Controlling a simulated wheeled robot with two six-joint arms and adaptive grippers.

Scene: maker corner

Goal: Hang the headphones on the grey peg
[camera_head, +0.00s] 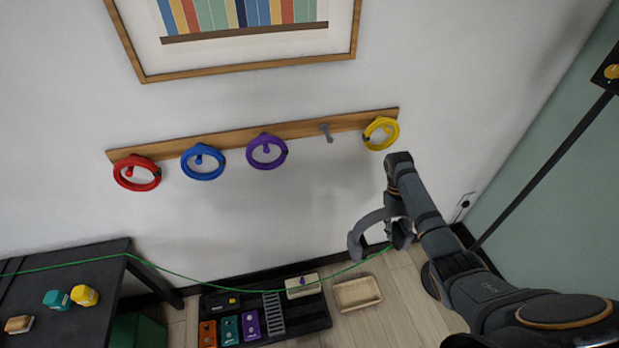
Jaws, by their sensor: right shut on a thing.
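The grey peg (326,132) sticks out bare from a wooden rail (235,137) on the wall. The headphones (371,219) are grey, with a curved band and ear cups at its lower ends. My right gripper (394,207) is shut on them, its fingers partly hidden by the arm and wrist. It holds them in the air, below and right of the grey peg and clear of it. A green cable (215,290) runs from the left to the headphones' lower end; its exact join is unclear. My left gripper is not in view.
Red (137,173), blue (203,163), purple (267,152) and yellow (381,133) rings hang on the rail, the last two flanking the grey peg. Below stand a dark table (90,262), a pedal board (320,318) and a shallow tray (357,293). A framed picture hangs above.

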